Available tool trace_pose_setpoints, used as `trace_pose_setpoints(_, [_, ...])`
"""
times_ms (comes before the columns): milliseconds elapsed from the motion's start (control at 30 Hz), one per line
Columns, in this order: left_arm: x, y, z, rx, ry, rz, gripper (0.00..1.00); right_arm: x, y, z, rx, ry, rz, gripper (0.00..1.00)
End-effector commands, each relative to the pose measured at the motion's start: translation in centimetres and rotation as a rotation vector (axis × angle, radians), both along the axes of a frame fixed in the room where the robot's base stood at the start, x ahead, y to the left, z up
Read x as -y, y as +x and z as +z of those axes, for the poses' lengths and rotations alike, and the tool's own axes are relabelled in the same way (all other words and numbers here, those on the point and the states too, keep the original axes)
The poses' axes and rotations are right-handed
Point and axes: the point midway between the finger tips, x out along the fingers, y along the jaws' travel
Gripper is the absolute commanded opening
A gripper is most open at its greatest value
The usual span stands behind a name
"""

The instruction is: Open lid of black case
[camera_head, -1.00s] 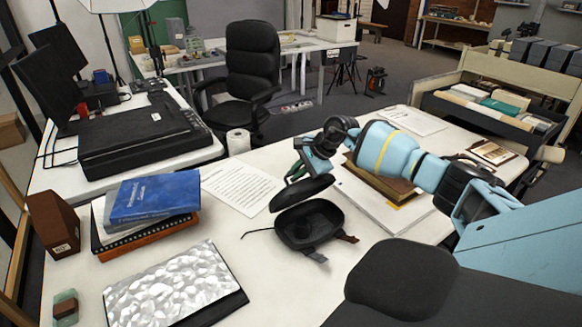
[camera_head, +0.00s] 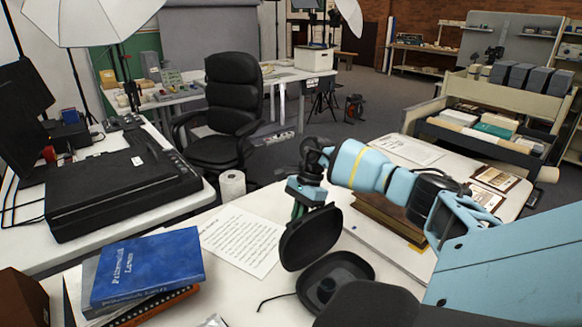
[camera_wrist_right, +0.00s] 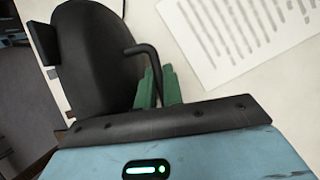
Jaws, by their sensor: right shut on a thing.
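The black case stands on the white table in the head view. Its round base (camera_head: 345,272) lies flat, and its lid (camera_head: 309,238) is tilted up steeply at the left side of the base. My right gripper (camera_head: 303,207) is at the lid's upper edge, its green fingers pointing down. In the right wrist view the lid (camera_wrist_right: 95,60) fills the upper left, and the green fingers (camera_wrist_right: 158,88) are close together at its edge by a curved black piece. The right gripper is shut on the lid. My left gripper is not in view.
A printed sheet (camera_head: 240,240) lies left of the case, and a blue book (camera_head: 147,268) tops a stack further left. A brown book (camera_head: 388,218) lies behind the case under my right arm. A black chair (camera_head: 228,110) stands behind the table.

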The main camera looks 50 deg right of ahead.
Motion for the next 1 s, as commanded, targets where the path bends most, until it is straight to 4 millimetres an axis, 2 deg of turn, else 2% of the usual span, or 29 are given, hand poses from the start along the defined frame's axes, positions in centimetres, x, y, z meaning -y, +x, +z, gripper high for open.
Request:
trace_pose_setpoints(167, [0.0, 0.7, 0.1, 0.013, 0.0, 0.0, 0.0, 0.0, -0.4, 0.1, -0.012, 0.004, 0.0, 0.0])
trace_pose_setpoints(500, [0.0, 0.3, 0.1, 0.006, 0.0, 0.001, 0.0, 0.0, -0.4, 0.1, -0.011, 0.005, -0.001, 0.0])
trace_pose_setpoints(533, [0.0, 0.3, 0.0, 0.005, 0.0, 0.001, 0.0, 0.0, -0.4, 0.1, -0.011, 0.005, -0.001, 0.1])
trace_pose_setpoints(600, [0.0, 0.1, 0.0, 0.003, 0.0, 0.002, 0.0, 0.0, -0.4, 0.1, -0.011, 0.005, -0.001, 0.17])
trace_pose_setpoints(867, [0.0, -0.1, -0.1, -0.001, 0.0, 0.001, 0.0, 0.1, -0.4, 0.2, -0.011, 0.004, 0.0, 0.17])
trace_pose_setpoints(1000, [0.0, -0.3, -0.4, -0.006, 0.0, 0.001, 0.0, 0.7, -0.3, 1.4, -0.01, 0.003, -0.001, 0.17])
